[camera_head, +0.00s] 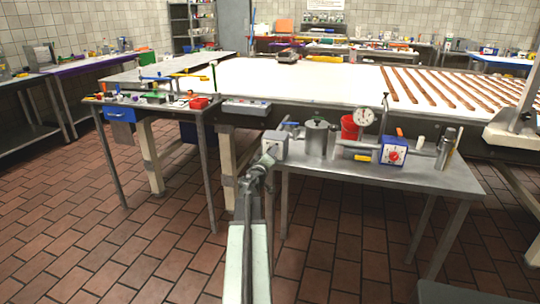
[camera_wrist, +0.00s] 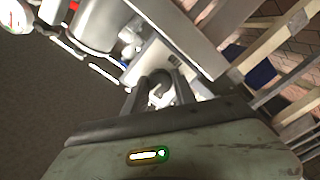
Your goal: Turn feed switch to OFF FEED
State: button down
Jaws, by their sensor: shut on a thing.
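A grey switch box (camera_head: 274,147) sits at the left front corner of the steel side table, and I take it to be the feed switch. My gripper (camera_head: 265,163) reaches up to its front face. In the wrist view, my two fingers (camera_wrist: 157,95) are closed around a small pale knob (camera_wrist: 154,96) on the front of the light box (camera_wrist: 150,62). The fingers hide part of the knob, and I cannot read its labels or its exact setting.
On the side table (camera_head: 440,179) stand a metal pot (camera_head: 317,138), a dial gauge (camera_head: 364,117), a red container (camera_head: 349,128) and a blue box with a red knob (camera_head: 393,151). A tool cart (camera_head: 150,101) stands to the left. Tiled floor (camera_head: 170,255) is clear.

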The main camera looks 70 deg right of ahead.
jog(key=shift+n, duration=3.7)
jog(key=c, duration=1)
grip_release()
jog(key=a, duration=0.8)
jog(key=shift+s, duration=0.25)
